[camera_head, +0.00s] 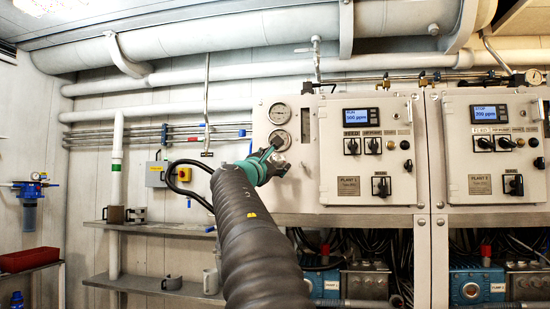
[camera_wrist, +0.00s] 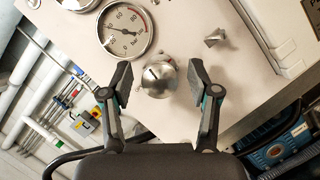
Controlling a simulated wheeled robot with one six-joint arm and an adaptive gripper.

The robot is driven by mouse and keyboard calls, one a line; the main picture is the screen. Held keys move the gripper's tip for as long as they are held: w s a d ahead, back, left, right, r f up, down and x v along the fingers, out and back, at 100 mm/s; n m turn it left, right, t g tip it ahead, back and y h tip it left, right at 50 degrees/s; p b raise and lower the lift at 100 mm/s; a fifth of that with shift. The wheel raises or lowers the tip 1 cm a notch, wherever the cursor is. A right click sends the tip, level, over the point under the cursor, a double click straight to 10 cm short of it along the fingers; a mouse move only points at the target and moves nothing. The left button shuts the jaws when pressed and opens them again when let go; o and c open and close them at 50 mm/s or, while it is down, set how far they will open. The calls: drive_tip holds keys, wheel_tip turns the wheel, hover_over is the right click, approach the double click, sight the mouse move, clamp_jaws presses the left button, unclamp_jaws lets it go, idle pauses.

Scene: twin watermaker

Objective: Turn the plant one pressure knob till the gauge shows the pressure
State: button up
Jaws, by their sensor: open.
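The round silver pressure knob (camera_wrist: 158,79) sits on the pale panel in the wrist view, with a dark mark on its face. My gripper (camera_wrist: 160,70) is open, one finger on each side of the knob, with a visible gap on both sides. Whether the fingertips reach the knob's depth I cannot tell. A white round gauge (camera_wrist: 125,29) with a red arc is just up and left of the knob; its needle reading is too small to be sure of. In the head view my gripper (camera_head: 271,158) is at the panel below two gauges (camera_head: 280,113), (camera_head: 279,139) and mostly hides the knob.
A small metal toggle or valve (camera_wrist: 215,38) is up and right of the knob. The plant one cabinet (camera_head: 368,150) with its display and switches is right of my gripper.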

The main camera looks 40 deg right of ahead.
drive_tip(key=shift+w+d, duration=0.1)
drive_tip(key=shift+d, duration=0.05)
clamp_jaws()
drive_tip(key=shift+r+m, duration=0.1)
drive_tip(key=shift+m, duration=0.2)
drive_tip(key=m+g+p, duration=0.1)
drive_tip(key=m, duration=0.2)
drive_tip(key=shift+r, duration=0.1)
drive_tip(key=shift+m+g+y+p, duration=0.4)
drive_tip(key=shift+m+g+p, duration=0.5)
drive_tip(key=shift+m, duration=0.7)
